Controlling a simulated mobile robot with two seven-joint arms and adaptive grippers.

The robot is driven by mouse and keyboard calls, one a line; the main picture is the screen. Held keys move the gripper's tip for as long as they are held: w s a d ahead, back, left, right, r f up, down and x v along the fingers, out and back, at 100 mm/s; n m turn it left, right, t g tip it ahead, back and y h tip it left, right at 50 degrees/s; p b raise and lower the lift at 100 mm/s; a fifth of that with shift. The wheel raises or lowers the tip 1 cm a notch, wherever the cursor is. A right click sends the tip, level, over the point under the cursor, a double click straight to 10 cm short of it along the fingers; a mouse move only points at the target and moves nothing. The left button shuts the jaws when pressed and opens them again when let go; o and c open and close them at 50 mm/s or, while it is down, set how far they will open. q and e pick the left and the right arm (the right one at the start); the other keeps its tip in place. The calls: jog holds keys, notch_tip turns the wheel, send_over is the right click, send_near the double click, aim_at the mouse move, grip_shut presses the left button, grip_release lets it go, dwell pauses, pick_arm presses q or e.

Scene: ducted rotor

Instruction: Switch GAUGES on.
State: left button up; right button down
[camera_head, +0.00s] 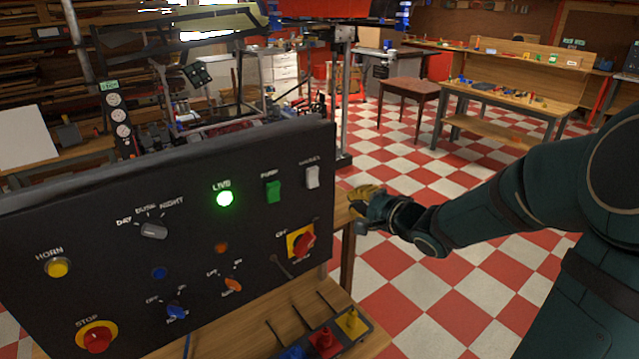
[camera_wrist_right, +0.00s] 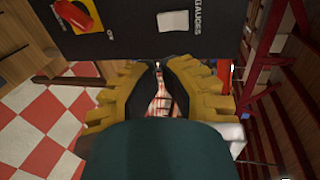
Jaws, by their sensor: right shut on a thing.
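The GAUGES switch is a white rocker (camera_head: 312,177) at the top right of the black control panel (camera_head: 110,200). In the right wrist view the same white rocker (camera_wrist_right: 172,21) shows beside its GAUGES label; I cannot tell which way it is tipped. My right gripper (camera_head: 362,203) is just right of the panel, apart from the rocker in the picture. In the wrist view its yellow and black fingers (camera_wrist_right: 158,68) meet at the tips, below the rocker. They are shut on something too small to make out. My left gripper is not in view.
A green PUMP rocker (camera_head: 273,191) and a lit green LIVE lamp (camera_head: 224,198) sit left of the GAUGES switch. A red rotary switch on a yellow plate (camera_head: 303,243) is below it. A tray with coloured pieces (camera_head: 324,343) lies in front. Floor right of the panel is open.

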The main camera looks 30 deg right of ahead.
aim_at(316, 186)
jog(key=shift+s+d, duration=0.1)
dwell(0.3)
pick_arm(q)
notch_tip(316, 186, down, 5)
jog(key=b, duration=0.4)
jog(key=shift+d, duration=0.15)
pick_arm(e)
jog(key=x, duration=1.3)
pick_arm(q)
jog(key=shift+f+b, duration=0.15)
jog(key=shift+b, duration=0.2)
pick_arm(e)
jog(key=shift+w+f, duration=0.1)
jog(key=shift+w, duration=0.45)
